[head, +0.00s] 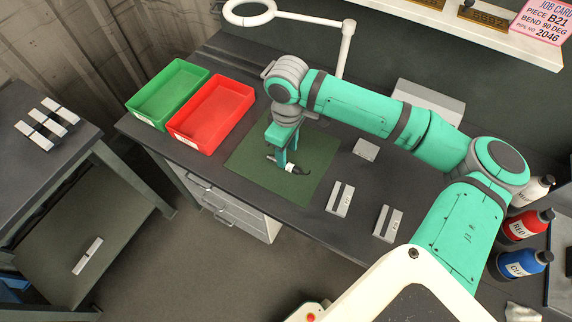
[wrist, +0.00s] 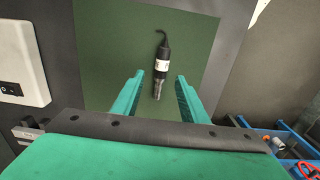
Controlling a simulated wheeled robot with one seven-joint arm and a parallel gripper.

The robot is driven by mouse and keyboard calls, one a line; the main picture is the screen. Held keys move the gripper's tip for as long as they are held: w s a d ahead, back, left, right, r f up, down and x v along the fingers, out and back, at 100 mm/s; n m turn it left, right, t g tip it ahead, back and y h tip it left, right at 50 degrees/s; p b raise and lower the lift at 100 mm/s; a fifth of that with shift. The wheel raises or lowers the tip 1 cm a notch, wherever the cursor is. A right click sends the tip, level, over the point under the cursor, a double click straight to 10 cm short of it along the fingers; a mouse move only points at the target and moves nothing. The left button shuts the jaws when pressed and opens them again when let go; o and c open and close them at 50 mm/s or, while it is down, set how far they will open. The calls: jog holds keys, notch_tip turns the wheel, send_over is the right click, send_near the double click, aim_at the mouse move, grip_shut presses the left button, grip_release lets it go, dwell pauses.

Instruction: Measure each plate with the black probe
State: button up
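The black probe (head: 297,169) lies on the green mat (head: 248,172) on the dark workbench. It has a white label, a silver tip and a short curved tail. In the wrist view the probe (wrist: 162,62) lies between and beyond the two fingers. My gripper (wrist: 160,77) is open, with clear gaps on both sides of the probe; contact is not visible. In the head view my gripper (head: 284,157) points down over the probe and hides part of it.
A small grey block (head: 366,149) lies behind the plates. A green bin (head: 168,93) and a red bin (head: 211,114) stand left of the mat. Several similar pieces (head: 48,123) lie on the left table, one piece (head: 88,256) on its lower shelf. Bottles (head: 524,226) stand at right.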

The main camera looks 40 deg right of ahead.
jog(key=shift+a+f, duration=0.1)
jog(key=shift+f, duration=2.5)
grip_shut()
